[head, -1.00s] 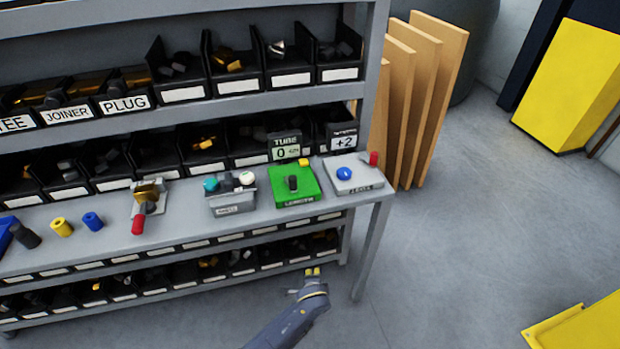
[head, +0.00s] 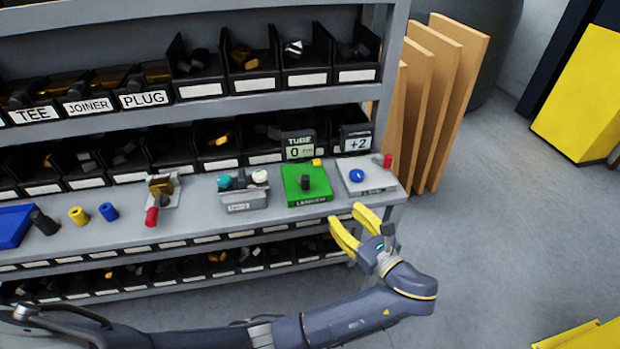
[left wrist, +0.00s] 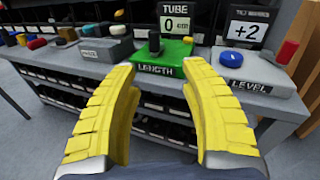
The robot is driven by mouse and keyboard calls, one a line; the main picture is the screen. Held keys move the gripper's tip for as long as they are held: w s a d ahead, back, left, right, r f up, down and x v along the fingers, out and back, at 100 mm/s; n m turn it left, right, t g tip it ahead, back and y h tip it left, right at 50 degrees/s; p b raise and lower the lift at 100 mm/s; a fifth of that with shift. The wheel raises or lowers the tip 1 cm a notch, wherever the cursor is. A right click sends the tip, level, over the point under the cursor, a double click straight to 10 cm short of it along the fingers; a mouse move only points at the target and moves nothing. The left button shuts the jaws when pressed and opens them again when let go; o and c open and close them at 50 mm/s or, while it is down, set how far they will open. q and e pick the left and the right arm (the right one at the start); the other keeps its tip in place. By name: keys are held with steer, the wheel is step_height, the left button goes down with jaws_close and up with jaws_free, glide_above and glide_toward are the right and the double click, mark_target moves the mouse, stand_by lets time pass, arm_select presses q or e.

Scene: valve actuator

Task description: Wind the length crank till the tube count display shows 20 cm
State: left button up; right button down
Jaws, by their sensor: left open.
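The green length crank box (head: 312,190) sits on the grey bench, with a dark upright knob (head: 305,183) and a yellow piece (head: 317,162) on top. It also shows in the left wrist view (left wrist: 175,52). The tube count display (head: 299,147) stands behind it and reads 0 cm; it is clearer in the left wrist view (left wrist: 188,24). My left gripper (head: 354,222) is open and empty, its yellow fingers in front of the bench edge, right of and nearer than the green box. In the left wrist view both fingers (left wrist: 165,75) spread below the box. My right gripper is not in view.
A grey level box (head: 370,178) with a blue knob and red handle stands right of the green box, before a +2 display (head: 357,139). A grey box (head: 243,198) with coloured knobs stands left. Bin shelves rise behind; open floor (head: 500,230) lies right.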

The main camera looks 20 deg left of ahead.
mark_target(308, 180)
arm_select(q)
steer(key=shift+m+y, duration=0.3)
steer(key=x, duration=1.7)
steer(key=shift+s+a, duration=0.2)
steer(key=shift+a, duration=0.35)
jaws_close()
